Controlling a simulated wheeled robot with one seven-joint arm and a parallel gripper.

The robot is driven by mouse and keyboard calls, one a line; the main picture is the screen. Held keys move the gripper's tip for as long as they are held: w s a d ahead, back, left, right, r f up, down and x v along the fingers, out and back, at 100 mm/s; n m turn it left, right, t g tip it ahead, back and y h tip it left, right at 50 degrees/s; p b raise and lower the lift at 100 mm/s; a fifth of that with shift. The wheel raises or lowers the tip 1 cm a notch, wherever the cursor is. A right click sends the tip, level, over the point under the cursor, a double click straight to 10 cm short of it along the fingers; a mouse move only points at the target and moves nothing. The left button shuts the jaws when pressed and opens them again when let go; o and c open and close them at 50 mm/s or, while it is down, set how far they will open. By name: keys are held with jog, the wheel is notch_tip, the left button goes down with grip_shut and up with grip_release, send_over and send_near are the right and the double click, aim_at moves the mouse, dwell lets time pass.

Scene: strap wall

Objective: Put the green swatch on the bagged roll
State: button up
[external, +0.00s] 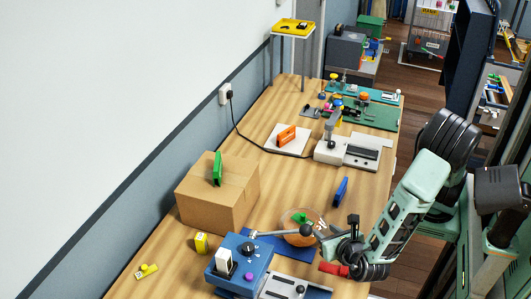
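A small green piece (300,217), which may be the green swatch, shows at the round, clear-looking item (296,228) with tan or orange contents on the bench. This item may be the bagged roll; I cannot tell whether the green piece lies on it or in it. Another green upright piece (217,168) stands on a cardboard box (212,198) to the left. My gripper (338,243) is low over the bench at the right, just right of the round item. Its fingers are small and partly hidden, so their opening is unclear.
A blue machine (238,262) with a lever and dark knob stands in front. A red piece (333,268) lies by my gripper. A blue piece (341,191) and an orange piece on a white pad (286,137) are farther back. Clear wood lies between box and pad.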

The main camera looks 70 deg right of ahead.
jog(key=s+d+m+g+y, duration=0.2)
jog(key=s+d+m+g, duration=0.3)
jog(key=s+m+g, duration=0.15)
jog(key=s+a+r+m+g+y, duration=0.2)
jog(key=s+r+m+y, duration=0.2)
jog(key=m+y, duration=0.4)
jog(key=s+m, duration=0.1)
jog(key=m, duration=0.3)
jog(key=shift+s, duration=0.15)
